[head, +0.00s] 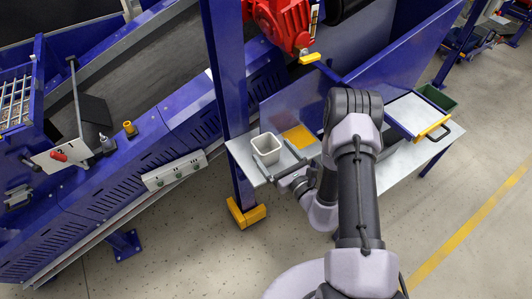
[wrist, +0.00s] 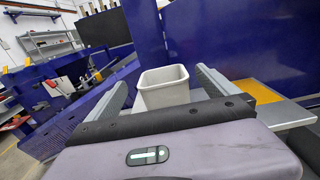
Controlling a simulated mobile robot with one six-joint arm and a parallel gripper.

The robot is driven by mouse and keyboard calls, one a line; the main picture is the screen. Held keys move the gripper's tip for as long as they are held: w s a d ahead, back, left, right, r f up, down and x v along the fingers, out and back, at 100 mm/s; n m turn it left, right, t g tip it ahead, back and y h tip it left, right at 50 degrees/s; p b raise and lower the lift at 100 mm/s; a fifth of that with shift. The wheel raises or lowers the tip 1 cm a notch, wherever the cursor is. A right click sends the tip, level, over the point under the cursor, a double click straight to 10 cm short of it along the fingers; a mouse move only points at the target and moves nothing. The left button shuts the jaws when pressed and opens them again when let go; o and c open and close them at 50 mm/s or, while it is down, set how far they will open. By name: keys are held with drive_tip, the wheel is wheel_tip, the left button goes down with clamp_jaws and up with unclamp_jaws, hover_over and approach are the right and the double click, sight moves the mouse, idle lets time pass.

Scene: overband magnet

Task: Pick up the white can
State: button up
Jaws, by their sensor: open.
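The white can (head: 266,157) is a square, open-topped, tapered container standing upright on a grey table near its left corner. In the wrist view the can (wrist: 165,97) shows between my two fingers, with its lower part hidden behind my gripper's body. My gripper (head: 277,160) is open, low over the table, with its fingers pointing toward the can. In the wrist view my gripper's fingers (wrist: 162,82) stand on either side of the can with a gap visible at the left. I cannot tell how deep the can sits between them.
A yellow patch (head: 300,137) lies on the table right of the can. A blue post (head: 229,100) rises close to the table's left edge. A red machine (head: 282,22) hangs above.

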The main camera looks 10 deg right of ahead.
sight(261, 137)
drive_tip(key=x, duration=0.2)
drive_tip(key=b+x, duration=0.1)
drive_tip(key=x, duration=0.2)
drive_tip(key=shift+w+f, duration=0.3)
drive_tip(key=shift+f, duration=0.05)
drive_tip(key=c, duration=1.5)
